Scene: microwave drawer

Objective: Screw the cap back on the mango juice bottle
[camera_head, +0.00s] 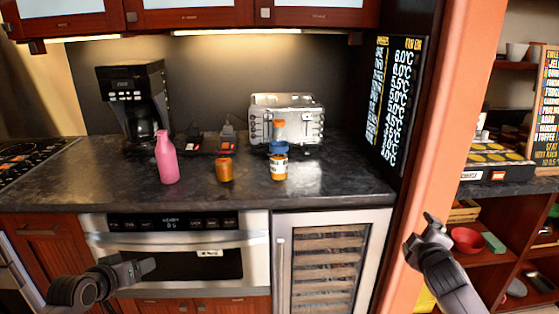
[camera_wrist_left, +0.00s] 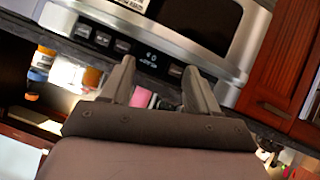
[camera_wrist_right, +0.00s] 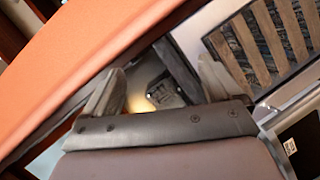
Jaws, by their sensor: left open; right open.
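On the counter stands a small bottle (camera_head: 278,168) with orange contents and a pale label. A blue part (camera_head: 278,148) and an orange part (camera_head: 279,128) show above it; I cannot tell whether they belong to it. A short orange container (camera_head: 223,169) stands to its left. I cannot make out a separate loose cap. My left gripper (camera_head: 144,268) is open and empty, low in front of the oven; its spread fingers show in the left wrist view (camera_wrist_left: 157,85). My right gripper (camera_head: 420,232) is open and empty beside the orange pillar. Both are apart from the bottle.
A pink bottle (camera_head: 165,158) stands left of the orange container. A coffee maker (camera_head: 135,100) and a toaster (camera_head: 286,115) stand behind. The oven (camera_head: 180,255) and a slatted glass-door cabinet (camera_head: 330,260) are below the counter. The orange pillar (camera_head: 440,120) bounds the right side. The counter front is clear.

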